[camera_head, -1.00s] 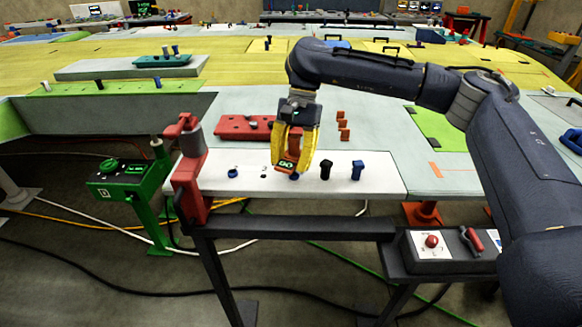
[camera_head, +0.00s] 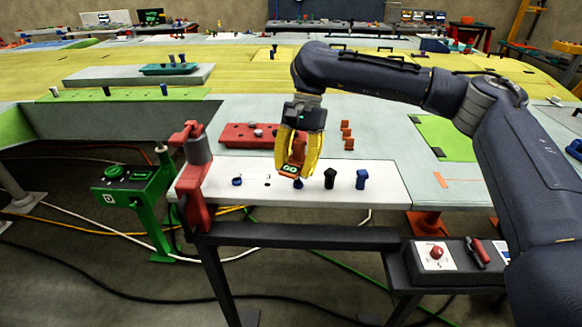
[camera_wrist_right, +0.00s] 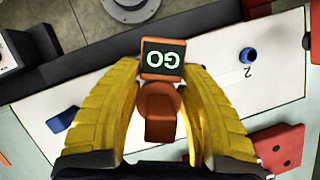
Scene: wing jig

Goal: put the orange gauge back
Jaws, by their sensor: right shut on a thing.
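The orange gauge (camera_head: 291,170) is between the yellow fingers of my right gripper (camera_head: 298,160), over the front white strip (camera_head: 390,187). In the right wrist view its dark GO face (camera_wrist_right: 163,59) and orange handle (camera_wrist_right: 160,112) show, and my right gripper (camera_wrist_right: 160,88) is shut on the handle. A blue piece (camera_head: 298,184) shows just below the gauge in the head view. I cannot tell whether the gauge touches the strip. My left gripper is not in view.
A blue plug (camera_head: 237,181), a black plug (camera_head: 330,178) and a blue plug (camera_head: 362,179) stand on the strip. A red block (camera_head: 245,136) and small orange blocks (camera_head: 347,135) lie behind. A red clamp-like post (camera_head: 194,180) stands left.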

